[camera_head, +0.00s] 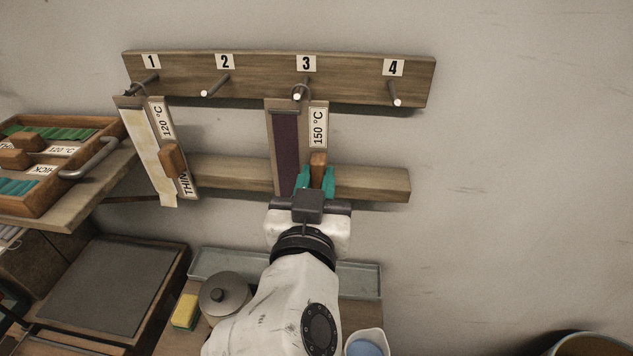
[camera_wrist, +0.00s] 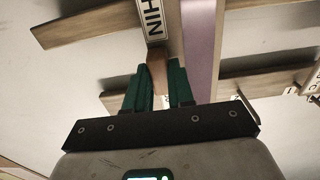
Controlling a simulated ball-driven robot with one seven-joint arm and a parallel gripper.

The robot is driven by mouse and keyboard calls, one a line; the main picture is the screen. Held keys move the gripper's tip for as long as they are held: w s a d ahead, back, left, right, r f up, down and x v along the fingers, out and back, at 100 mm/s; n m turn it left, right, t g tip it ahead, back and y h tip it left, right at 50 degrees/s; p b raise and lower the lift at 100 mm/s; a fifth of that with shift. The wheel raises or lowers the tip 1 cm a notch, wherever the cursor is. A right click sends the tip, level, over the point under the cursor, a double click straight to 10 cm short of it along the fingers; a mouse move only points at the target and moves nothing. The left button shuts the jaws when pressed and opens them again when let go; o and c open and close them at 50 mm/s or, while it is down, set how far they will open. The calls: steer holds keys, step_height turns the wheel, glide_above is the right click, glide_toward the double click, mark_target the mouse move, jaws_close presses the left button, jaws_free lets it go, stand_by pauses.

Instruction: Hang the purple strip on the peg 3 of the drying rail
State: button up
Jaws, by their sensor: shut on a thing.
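The purple strip (camera_head: 285,150) hangs flat on a long wooden holder with a 150 °C label (camera_head: 318,127), below peg 3 (camera_head: 301,93) of the drying rail (camera_head: 264,76). A ring at the holder's top shows at peg 3 and appears to be around it. My gripper (camera_head: 316,181) is shut on the holder's brown wooden handle (camera_head: 318,160). In the wrist view, my green fingers (camera_wrist: 157,85) pinch the handle (camera_wrist: 157,70), with the strip (camera_wrist: 198,45) to its right. My fingers hide the handle's lower end.
A holder with a cream strip (camera_head: 147,145) and a 120 °C label hangs at peg 1 (camera_head: 146,86). Peg 2 (camera_head: 214,86) and peg 4 (camera_head: 396,92) are bare. A lower wooden bar (camera_head: 370,184) runs behind the holders. A lidded pot (camera_head: 226,296) and sponge (camera_head: 185,311) stand below.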

stand_by(0.4)
steer(key=o, duration=1)
steer(key=s+b, duration=0.2)
steer(key=s, duration=0.9)
steer(key=w+d+f+g+h, duration=0.1)
steer(key=d+f+g+h, duration=0.45)
steer(key=d+f, duration=1.6)
steer(key=s+d+f+g+y, duration=0.2)
steer(key=s+d+f+g, duration=0.1)
steer(key=s+f, duration=0.2)
steer(key=s+d+f+g+y, duration=0.2)
steer(key=s+d+f+g, duration=0.1)
steer(key=s+f, duration=0.3)
steer(key=s+d+f+g+y, duration=0.2)
steer(key=s+f+g, duration=0.3)
steer(key=s, duration=0.3)
steer(key=shift+s+d+f+g, duration=0.3)
steer(key=shift+s+d, duration=0.1)
steer(key=shift+d, duration=0.1)
